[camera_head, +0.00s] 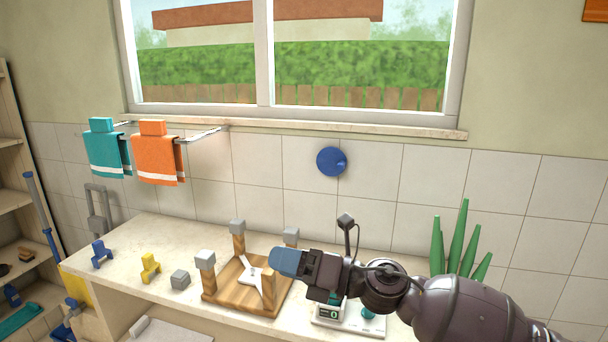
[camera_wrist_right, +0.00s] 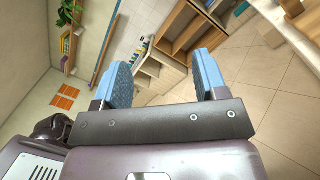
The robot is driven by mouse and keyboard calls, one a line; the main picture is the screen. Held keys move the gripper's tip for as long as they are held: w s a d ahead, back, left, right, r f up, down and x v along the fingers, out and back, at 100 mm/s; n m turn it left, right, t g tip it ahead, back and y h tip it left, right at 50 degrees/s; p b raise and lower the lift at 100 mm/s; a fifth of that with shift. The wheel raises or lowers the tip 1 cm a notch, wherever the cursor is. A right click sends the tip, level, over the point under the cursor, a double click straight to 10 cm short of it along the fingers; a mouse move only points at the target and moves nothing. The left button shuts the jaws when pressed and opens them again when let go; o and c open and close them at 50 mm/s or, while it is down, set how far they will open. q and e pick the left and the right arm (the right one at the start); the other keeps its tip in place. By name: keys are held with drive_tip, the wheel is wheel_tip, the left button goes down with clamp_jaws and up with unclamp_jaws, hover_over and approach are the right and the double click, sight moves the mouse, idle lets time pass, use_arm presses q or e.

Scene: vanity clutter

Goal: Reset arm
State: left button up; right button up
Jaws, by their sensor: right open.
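My right arm comes in from the right in the head view. Its gripper (camera_head: 284,261) has blue fingers and points left, in front of a wooden stand (camera_head: 228,285) on the counter and hiding part of it. In the right wrist view the two blue fingers of the right gripper (camera_wrist_right: 163,80) are spread apart with nothing between them. My left gripper is in neither view.
The counter (camera_head: 130,238) holds a blue piece (camera_head: 101,254), a yellow piece (camera_head: 150,267), a grey block (camera_head: 180,279), a scale-like device (camera_head: 345,318) partly behind my arm, and a green plant (camera_head: 460,240). Towels (camera_head: 157,158) hang on the wall. Shelves (camera_head: 15,200) stand left.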

drive_tip(key=s+d+f+m+t+h, duration=0.1)
drive_tip(key=d+f+m+t+h, duration=0.65)
drive_tip(key=m, duration=0.85)
drive_tip(key=s+d+f+m+t+h, duration=0.1)
drive_tip(key=d+f+m+t+h, duration=0.35)
drive_tip(key=d+f+m, duration=0.95)
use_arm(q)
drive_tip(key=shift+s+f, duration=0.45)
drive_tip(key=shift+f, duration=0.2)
use_arm(e)
drive_tip(key=s+d+f+m+g+h, duration=0.2)
drive_tip(key=s+f, duration=0.3)
drive_tip(key=s, duration=0.3)
drive_tip(key=s+d+f+m+g+h, duration=0.2)
drive_tip(key=s+d+f+m, duration=0.2)
drive_tip(key=s, duration=0.4)
drive_tip(key=s+d+f+m+g+h, duration=0.1)
drive_tip(key=s+d+f+m+h, duration=0.1)
drive_tip(key=s+f, duration=0.4)
drive_tip(key=s+d+m, duration=0.1)
drive_tip(key=s+m, duration=0.1)
drive_tip(key=shift+m+g+h, duration=0.3)
drive_tip(key=shift+g, duration=0.1)
